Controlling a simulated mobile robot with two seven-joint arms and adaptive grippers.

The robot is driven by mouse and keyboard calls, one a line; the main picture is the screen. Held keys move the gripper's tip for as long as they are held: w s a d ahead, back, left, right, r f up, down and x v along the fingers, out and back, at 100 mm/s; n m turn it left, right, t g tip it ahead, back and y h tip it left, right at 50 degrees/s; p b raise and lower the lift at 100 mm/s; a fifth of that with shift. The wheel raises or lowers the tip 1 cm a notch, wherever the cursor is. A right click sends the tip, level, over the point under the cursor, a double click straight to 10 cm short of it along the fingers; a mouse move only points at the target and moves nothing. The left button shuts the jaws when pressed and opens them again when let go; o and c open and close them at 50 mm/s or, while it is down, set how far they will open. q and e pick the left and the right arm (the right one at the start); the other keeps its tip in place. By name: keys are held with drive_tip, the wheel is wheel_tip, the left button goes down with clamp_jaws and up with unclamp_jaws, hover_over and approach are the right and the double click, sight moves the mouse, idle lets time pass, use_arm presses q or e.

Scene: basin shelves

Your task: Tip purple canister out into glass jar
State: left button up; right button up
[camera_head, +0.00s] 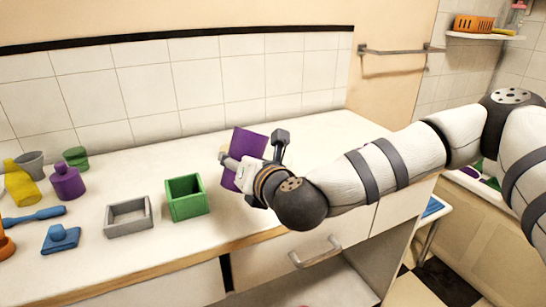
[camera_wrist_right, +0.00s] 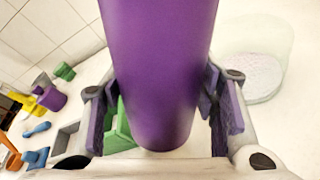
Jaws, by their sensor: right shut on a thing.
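The purple canister (camera_head: 248,142) is held by my right gripper (camera_head: 253,158) above the counter, and it leans a little in the head view. In the right wrist view the canister (camera_wrist_right: 160,75) fills the middle, with the dark finger pads of my right gripper (camera_wrist_right: 160,108) on both sides of it. The glass jar (camera_wrist_right: 256,72) is faint and clear with a pale grey round bottom, standing to the right of the canister in the wrist view. I cannot make out the jar in the head view. The canister's mouth and contents are hidden. My left gripper is out of view.
A green open box (camera_head: 187,198) and a grey open tray (camera_head: 129,216) stand left of my right gripper. Farther left are a purple bottle (camera_head: 67,182), a yellow bottle (camera_head: 21,186) and a blue block (camera_head: 61,238). The counter's back right (camera_head: 330,125) is clear.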

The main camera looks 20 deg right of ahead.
sight(249, 136)
drive_tip(key=shift+w+d+r+m+g, duration=0.1)
drive_tip(key=shift+d+r+m+g, duration=0.1)
drive_tip(key=shift+r, duration=0.25)
drive_tip(key=shift+w+d+r+m+g, duration=0.1)
drive_tip(key=shift+r+m, duration=0.1)
drive_tip(key=shift+r, duration=0.2)
drive_tip(key=shift+f+m+g+y, duration=0.1)
drive_tip(key=shift+m+g+y, duration=0.2)
drive_tip(key=shift+m, duration=0.1)
drive_tip(key=shift+r+m+g+y, duration=0.5)
drive_tip(key=shift+m, duration=0.2)
idle(0.5)
drive_tip(key=shift+s+a+f+m+g+y, duration=0.1)
drive_tip(key=shift+f+m+g+y, duration=0.15)
drive_tip(key=shift+m+y, duration=0.2)
idle(0.8)
drive_tip(key=shift+r+m+g, duration=0.35)
drive_tip(key=shift+r+m, duration=0.1)
idle(0.7)
drive_tip(key=shift+r+y, duration=0.15)
drive_tip(key=shift+y, duration=0.1)
drive_tip(key=shift+w+d+r+m+g+y, duration=0.4)
drive_tip(key=shift+d+r+m+g, duration=0.1)
drive_tip(key=shift+d+m, duration=0.15)
idle(1.1)
drive_tip(key=shift+w+d+r+m+y, duration=0.1)
drive_tip(key=shift+d+r+m+y, duration=0.05)
drive_tip(key=shift+r+m+y, duration=0.25)
idle(0.8)
